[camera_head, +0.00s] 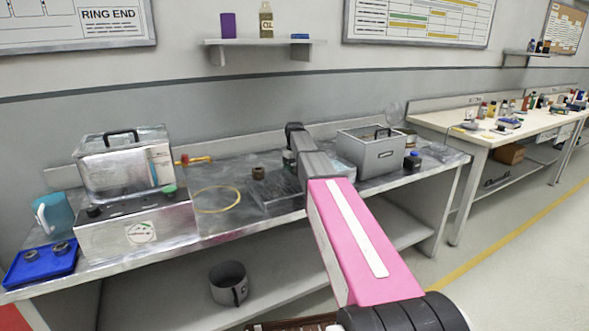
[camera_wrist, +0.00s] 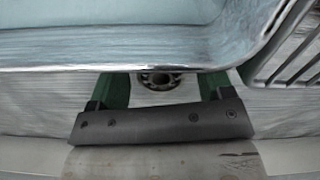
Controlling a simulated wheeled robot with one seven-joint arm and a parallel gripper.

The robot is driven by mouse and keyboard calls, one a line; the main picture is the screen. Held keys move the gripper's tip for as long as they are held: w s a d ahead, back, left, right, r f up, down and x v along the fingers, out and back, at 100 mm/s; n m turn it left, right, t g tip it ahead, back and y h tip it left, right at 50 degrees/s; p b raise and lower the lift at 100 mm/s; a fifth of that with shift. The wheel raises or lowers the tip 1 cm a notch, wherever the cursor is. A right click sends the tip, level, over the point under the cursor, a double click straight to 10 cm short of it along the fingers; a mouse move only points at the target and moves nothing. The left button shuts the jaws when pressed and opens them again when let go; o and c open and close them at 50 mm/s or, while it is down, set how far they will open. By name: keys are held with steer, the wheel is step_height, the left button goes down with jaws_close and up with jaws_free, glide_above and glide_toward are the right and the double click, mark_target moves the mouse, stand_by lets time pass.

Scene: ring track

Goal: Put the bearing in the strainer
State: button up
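In the wrist view a dark ring-shaped bearing (camera_wrist: 159,81) with balls showing sits between the two green fingers of my gripper (camera_wrist: 164,88). Gaps show on both sides of it, so the fingers look open and apart from it. A shiny metal rim hides its upper part. In the head view my gripper is mostly hidden by my pink and grey arm, near the middle of the bench. Two ring-shaped metal parts (camera_head: 60,248) lie on a blue tray (camera_head: 22,275) at the left. I cannot clearly make out the strainer; a wire-like hoop (camera_head: 216,199) lies on the bench.
A metal cleaner box (camera_head: 135,228) with a handled lid stands left. A grey lidded box (camera_head: 375,155) stands right of my arm. A small brown cylinder (camera_head: 258,173) is near the arm. A dark pot (camera_head: 229,283) sits on the lower shelf. A metal rim (camera_wrist: 130,69) is close to my fingers.

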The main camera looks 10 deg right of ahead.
mark_target(294, 169)
step_height(294, 169, up, 12)
steer(key=shift+o, duration=0.4)
steer(key=shift+r, duration=0.1)
step_height(294, 169, down, 12)
steer(key=n+y, duration=0.1)
steer(key=n, duration=0.8)
steer(key=shift+w, duration=0.15)
steer(key=c, duration=1.2)
steer(key=shift+o, duration=0.2)
steer(key=shift+r, duration=0.1)
